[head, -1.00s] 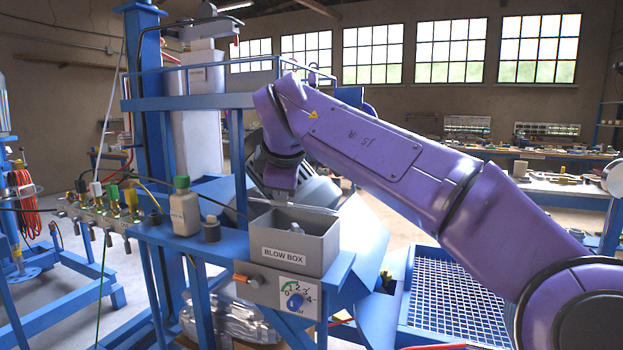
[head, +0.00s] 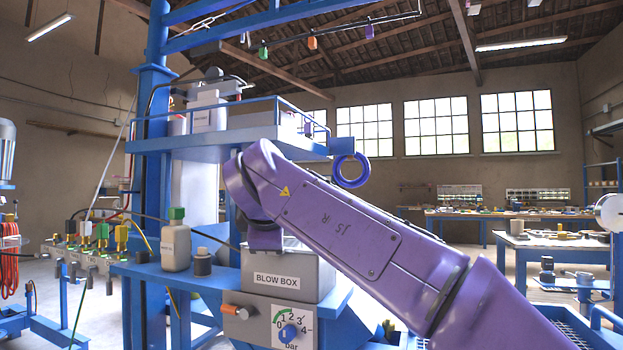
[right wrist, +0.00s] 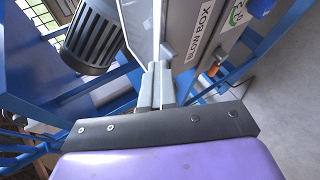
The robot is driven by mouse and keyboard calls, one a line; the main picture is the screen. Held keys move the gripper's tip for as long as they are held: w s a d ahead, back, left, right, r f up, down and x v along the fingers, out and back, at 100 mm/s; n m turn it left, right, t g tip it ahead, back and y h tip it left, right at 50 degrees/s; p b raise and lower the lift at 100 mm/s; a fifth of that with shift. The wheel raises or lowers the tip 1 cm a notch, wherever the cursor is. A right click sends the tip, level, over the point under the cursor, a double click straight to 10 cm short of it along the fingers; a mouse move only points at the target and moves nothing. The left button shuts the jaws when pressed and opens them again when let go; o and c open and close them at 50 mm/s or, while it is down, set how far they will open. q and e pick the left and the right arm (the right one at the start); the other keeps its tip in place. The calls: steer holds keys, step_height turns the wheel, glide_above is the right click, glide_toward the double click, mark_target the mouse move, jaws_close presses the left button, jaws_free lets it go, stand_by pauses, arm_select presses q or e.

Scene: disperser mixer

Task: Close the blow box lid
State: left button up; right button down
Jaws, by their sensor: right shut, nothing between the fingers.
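The grey blow box (head: 288,272), with its "BLOW BOX" label facing me, stands on the blue frame in the head view. My purple right arm crosses in front of its top, so I cannot tell how its lid stands. In the right wrist view the labelled box side (right wrist: 185,52) is right of my right gripper (right wrist: 155,70). That gripper is shut and empty, with its tips by a pale grey panel (right wrist: 140,22); I cannot tell whether this is the lid or whether they touch. My left gripper is not in view.
A dark ribbed motor (right wrist: 95,38) is left of the gripper.

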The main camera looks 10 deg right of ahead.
steer(key=shift+f, duration=0.25)
